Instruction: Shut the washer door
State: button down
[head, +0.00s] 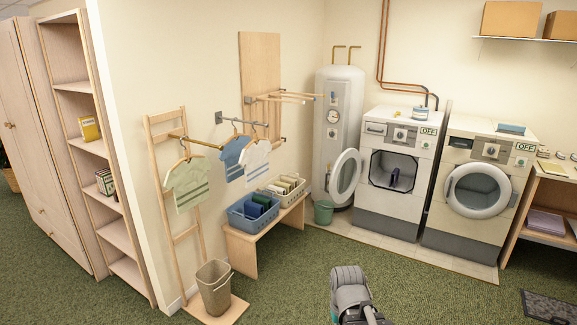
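The washer (388,212) is the left of two white front-loading machines by the back wall. Its round door (346,176) stands open, swung out to the left, with a pale ring around glass. The opening (405,172) is uncovered, and a dark item shows inside the drum. A sign on the washer's top right reads OFF. A grey part of my arm (350,290) shows at the bottom, well in front of the washer and apart from the door. My gripper's fingers do not show.
A second machine (470,235) with its round door shut stands right of the washer. A green bucket (323,212) stands on the floor below the open door. A bench (242,250) with baskets is to the left. Green carpet (420,290) before the machines is clear.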

aim_at(351, 153)
jog(key=u, duration=0.05)
jog(key=i, duration=3.85)
jog(key=z, duration=0.05)
